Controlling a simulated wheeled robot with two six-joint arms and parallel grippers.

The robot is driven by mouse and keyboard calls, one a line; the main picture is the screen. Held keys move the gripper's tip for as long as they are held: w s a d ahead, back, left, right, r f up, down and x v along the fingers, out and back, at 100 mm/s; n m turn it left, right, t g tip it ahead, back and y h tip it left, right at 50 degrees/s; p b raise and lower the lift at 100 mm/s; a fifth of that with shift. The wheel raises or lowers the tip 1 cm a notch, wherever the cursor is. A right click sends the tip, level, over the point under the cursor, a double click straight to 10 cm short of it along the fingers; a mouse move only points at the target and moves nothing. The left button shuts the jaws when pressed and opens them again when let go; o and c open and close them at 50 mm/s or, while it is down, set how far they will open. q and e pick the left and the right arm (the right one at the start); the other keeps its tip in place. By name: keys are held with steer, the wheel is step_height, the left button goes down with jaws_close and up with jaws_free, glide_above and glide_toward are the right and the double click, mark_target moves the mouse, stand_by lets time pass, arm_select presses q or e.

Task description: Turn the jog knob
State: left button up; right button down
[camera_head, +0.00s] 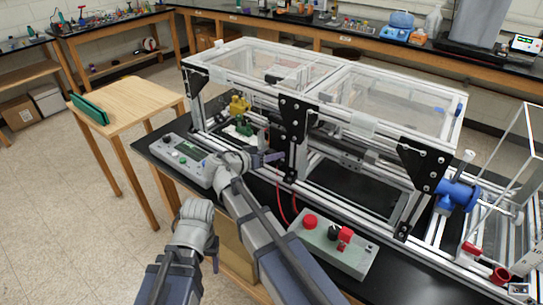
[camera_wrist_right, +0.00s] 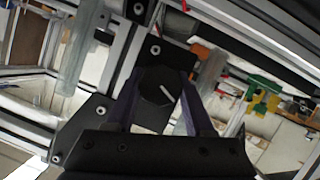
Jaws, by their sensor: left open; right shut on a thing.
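The jog knob (camera_wrist_right: 152,92) is a dark round disc with a white mark, in the right wrist view. It sits between the two purple fingers of my right gripper (camera_wrist_right: 160,90), which is shut on it. In the head view my right gripper (camera_head: 268,158) points right, at the front of the extrusion frame (camera_head: 300,172). The knob is hard to make out in the head view. My left arm is folded at the lower left, where a dark part of its gripper (camera_head: 216,263) shows beside the forearm; its fingers are mostly hidden.
A grey control panel (camera_head: 178,151) lies left of my right wrist. A box with a red button (camera_head: 309,222) and a black knob (camera_head: 334,233) stands to the right of my right forearm. A wooden table (camera_head: 130,100) is at the left. Floor is free between.

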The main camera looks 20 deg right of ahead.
steer(key=shift+w+a+f+n+g+h+b, duration=0.1)
steer(key=shift+f+n+g+h+b, duration=0.15)
steer(key=shift+n+g+h+b, duration=0.55)
steer(key=shift+n+b, duration=0.4)
steer(key=shift+n, duration=0.8)
steer(key=shift+n+g+h+b, duration=0.4)
steer(key=shift+n+h+b, duration=0.7)
steer(key=shift+n, duration=0.5)
steer(key=shift+r, duration=0.1)
steer(key=c, duration=0.5)
jaws_free()
steer(key=shift+c, duration=0.2)
steer(key=shift+r, duration=0.1)
